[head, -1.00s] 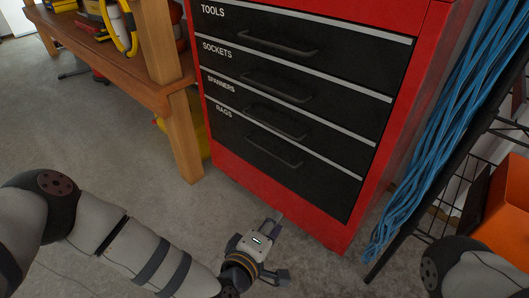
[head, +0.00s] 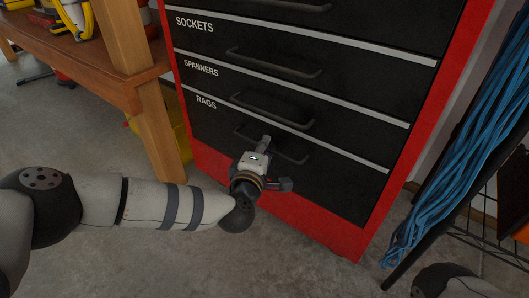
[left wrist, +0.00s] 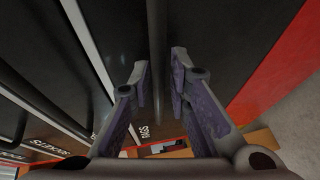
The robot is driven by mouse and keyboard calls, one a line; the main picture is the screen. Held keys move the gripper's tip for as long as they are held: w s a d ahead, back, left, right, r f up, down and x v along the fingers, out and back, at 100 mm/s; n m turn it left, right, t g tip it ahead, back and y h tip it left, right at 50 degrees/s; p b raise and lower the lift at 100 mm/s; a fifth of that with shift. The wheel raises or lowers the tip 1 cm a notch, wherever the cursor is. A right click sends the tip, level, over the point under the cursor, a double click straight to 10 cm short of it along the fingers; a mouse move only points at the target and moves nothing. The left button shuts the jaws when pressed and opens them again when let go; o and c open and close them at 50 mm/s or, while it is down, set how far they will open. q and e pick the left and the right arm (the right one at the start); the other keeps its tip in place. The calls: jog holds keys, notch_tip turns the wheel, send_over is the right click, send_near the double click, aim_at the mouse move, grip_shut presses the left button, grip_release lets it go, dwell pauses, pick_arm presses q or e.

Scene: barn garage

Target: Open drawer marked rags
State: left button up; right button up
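The rags drawer (head: 340,186) is the bottom black drawer of a red cabinet and sits shut, flush with its frame. Its white RAGS label (head: 206,102) is at the upper left. My left gripper (head: 264,142) is at the drawer's dark bar handle (head: 295,158) and hides part of it. In the left wrist view the open fingers (left wrist: 158,72) stand on either side of the handle (left wrist: 157,35), with gaps visible beside it. I cannot tell whether a finger touches it. My right gripper is out of view.
The spanners drawer (head: 375,105) and sockets drawer (head: 390,50) above are shut. A wooden workbench (head: 125,85) stands left of the cabinet. Blue cable (head: 450,160) hangs on a black rack at right. Concrete floor (head: 190,260) in front is clear.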

pick_arm(q)
jog(key=shift+w+r, duration=0.1)
jog(key=shift+w, duration=0.1)
grip_shut()
jog(key=shift+s+a, duration=0.1)
jog(key=shift+s, duration=0.1)
jog(key=s+a+p, duration=0.6)
jog(key=s+a, duration=0.1)
jog(key=s, duration=0.3)
jog(key=s+a+p, duration=0.5)
jog(key=s+a, duration=0.3)
jog(key=s, duration=0.3)
jog(key=shift+a+p, duration=0.15)
jog(key=shift+p, duration=0.25)
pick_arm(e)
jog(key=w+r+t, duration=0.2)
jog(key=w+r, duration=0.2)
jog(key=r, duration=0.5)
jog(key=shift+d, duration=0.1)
